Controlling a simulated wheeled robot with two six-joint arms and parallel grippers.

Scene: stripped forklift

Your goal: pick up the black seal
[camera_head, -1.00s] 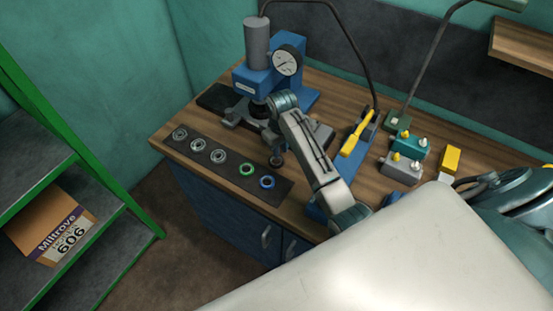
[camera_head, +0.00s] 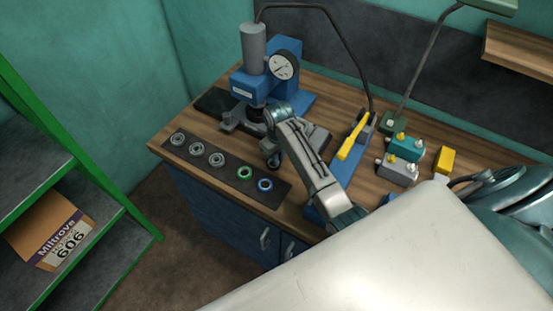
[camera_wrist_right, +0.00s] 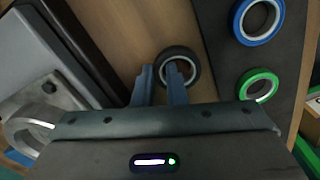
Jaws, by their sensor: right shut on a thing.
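The black seal (camera_wrist_right: 194,67) is a dark ring with a lighter inner rim, seen in the right wrist view at the tips of my right gripper (camera_wrist_right: 160,74). One finger reaches into the ring's hole and the other is outside it, so the jaws are shut on the ring's wall. In the head view my right gripper (camera_head: 271,148) points down beside the dark strip, in front of the press, with the seal (camera_head: 274,160) small below it. I cannot tell whether the seal is clear of the bench. My left gripper is not in view.
A dark strip (camera_head: 208,173) carries several rings, including a green ring (camera_head: 245,173) and a blue ring (camera_head: 265,185). A blue press with a dial gauge (camera_head: 283,66) stands behind. A yellow-handled tool (camera_head: 352,138) and small grey and teal boxes (camera_head: 397,172) are to the right.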

